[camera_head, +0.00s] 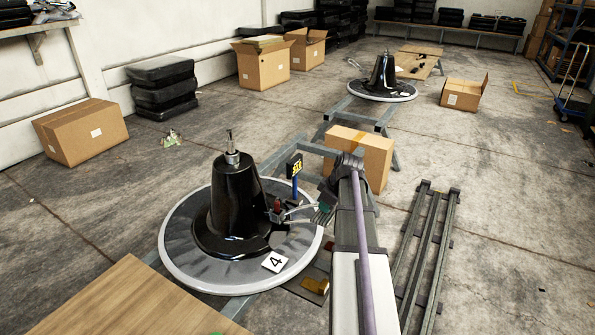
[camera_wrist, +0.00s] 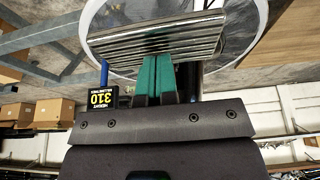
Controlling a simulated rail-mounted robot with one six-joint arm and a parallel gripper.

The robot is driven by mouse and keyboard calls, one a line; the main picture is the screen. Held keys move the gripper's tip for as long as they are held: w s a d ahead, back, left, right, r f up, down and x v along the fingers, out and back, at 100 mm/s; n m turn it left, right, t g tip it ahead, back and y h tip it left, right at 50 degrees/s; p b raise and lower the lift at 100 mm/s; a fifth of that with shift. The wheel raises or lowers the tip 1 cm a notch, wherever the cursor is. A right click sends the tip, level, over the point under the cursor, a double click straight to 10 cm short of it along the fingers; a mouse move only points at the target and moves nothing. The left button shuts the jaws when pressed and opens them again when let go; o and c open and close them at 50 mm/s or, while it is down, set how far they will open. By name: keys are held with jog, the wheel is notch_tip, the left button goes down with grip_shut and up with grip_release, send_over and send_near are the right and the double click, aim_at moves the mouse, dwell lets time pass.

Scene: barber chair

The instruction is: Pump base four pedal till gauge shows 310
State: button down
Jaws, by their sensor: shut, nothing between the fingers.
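Base four is a round grey disc (camera_head: 185,272) with a white rim, a "4" card (camera_head: 274,262) and a black cone (camera_head: 236,200). Its gauge (camera_head: 295,166) stands on a blue post at the cone's right; the wrist view shows the gauge (camera_wrist: 101,99) upside down with yellow digits reading 310. The ridged metal pedal (camera_wrist: 150,38) lies just beyond my fingertips in the wrist view. My gripper (camera_wrist: 154,62), with green fingers, is shut and empty, its tips at the pedal's edge; I cannot tell whether they touch. In the head view my gripper (camera_head: 323,211) is at the disc's right edge, partly hidden by my arm.
A cardboard box (camera_head: 360,155) stands just behind my arm. Metal rails (camera_head: 425,250) lie to the right, and a wooden board (camera_head: 130,300) is at front left. A second base (camera_head: 382,85) stands farther back. The floor at right is mostly clear.

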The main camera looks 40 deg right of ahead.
jog(key=shift+r, duration=0.1)
jog(key=r+p, duration=0.2)
jog(key=w+r+p, duration=0.1)
jog(key=p, duration=0.1)
jog(key=w+a+r+p, duration=0.1)
jog(key=r, duration=0.1)
jog(key=shift+r+p, duration=0.3)
jog(key=shift+p, duration=0.1)
jog(key=shift+f, duration=0.15)
